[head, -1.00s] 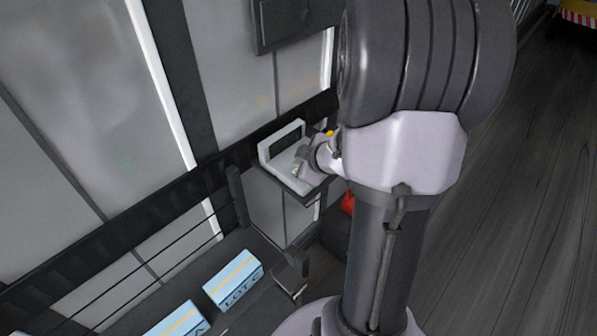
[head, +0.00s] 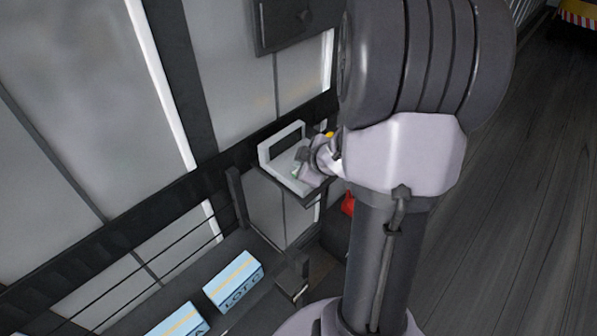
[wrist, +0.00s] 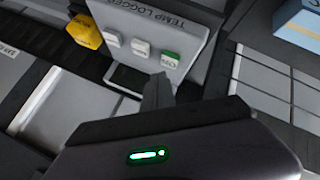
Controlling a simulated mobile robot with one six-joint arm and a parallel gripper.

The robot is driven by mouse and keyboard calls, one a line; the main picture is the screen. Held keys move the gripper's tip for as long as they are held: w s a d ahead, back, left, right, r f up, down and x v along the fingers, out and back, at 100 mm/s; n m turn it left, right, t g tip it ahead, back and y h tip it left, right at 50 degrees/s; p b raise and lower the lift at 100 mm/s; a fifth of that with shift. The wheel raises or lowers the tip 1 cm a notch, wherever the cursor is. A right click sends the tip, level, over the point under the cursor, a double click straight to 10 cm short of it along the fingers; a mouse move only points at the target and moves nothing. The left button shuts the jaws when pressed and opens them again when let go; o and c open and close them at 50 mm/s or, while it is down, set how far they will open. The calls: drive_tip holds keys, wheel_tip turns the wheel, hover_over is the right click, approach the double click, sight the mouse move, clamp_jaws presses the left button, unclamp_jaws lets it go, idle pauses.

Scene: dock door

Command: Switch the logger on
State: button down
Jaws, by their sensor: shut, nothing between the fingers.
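The logger (wrist: 190,29) is a light grey panel marked TEMP LOGGER in the wrist view. It has two white buttons (wrist: 140,47) and a green and white button (wrist: 170,59) marked ON. A dark window (wrist: 129,77) sits below them. In the head view the logger (head: 267,152) is a pale frame on a small stand, partly hidden by my wrist. My gripper (wrist: 160,84) is shut and empty, its tips just below the ON button in the wrist view. I cannot tell whether they touch the panel.
A yellow object (wrist: 84,31) is beside the logger. Light blue boxes, one marked LOT C (head: 233,281), lie on a dark surface at lower left. A red object (head: 348,204) is below the stand. A dark wall box (head: 290,22) hangs above.

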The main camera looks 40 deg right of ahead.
drive_tip(key=shift+f, duration=0.15)
idle(0.5)
drive_tip(key=shift+f+b, duration=0.3)
drive_tip(key=shift+b, duration=0.05)
drive_tip(key=shift+f+b, duration=0.45)
drive_tip(key=shift+f, duration=0.05)
idle(0.6)
drive_tip(key=shift+r+p, duration=0.95)
drive_tip(key=shift+p, duration=0.05)
wheel_tip(320, 180, up, 5)
drive_tip(key=p, duration=0.5)
drive_tip(key=shift+r, duration=0.1)
